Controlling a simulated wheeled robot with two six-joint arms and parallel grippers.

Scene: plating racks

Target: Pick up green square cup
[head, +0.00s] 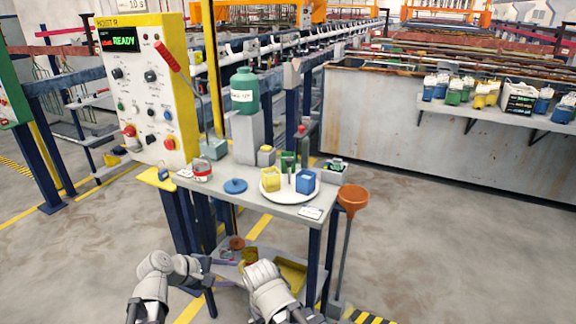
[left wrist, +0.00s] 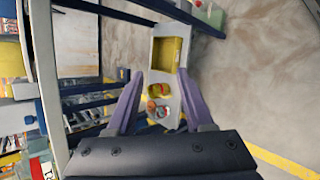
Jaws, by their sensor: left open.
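The green square cup (head: 288,160) stands upright at the back of a round white plate (head: 270,195) on the small table. A yellow square cup (head: 271,180) and a blue square cup (head: 305,181) stand in front of it on the plate. My left gripper (head: 229,272) is open and empty, low in front of the table and well below the cup. Its two purple fingers show spread in the left wrist view (left wrist: 160,74), with the lower shelf beyond them. My right arm is at the bottom centre; its fingers are not clear in the head view.
The table (head: 240,183) also holds a blue lid (head: 235,186), a red-banded jar (head: 202,170) and a green bottle (head: 245,91) on a stand. The lower shelf holds a yellow tray (left wrist: 172,56).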

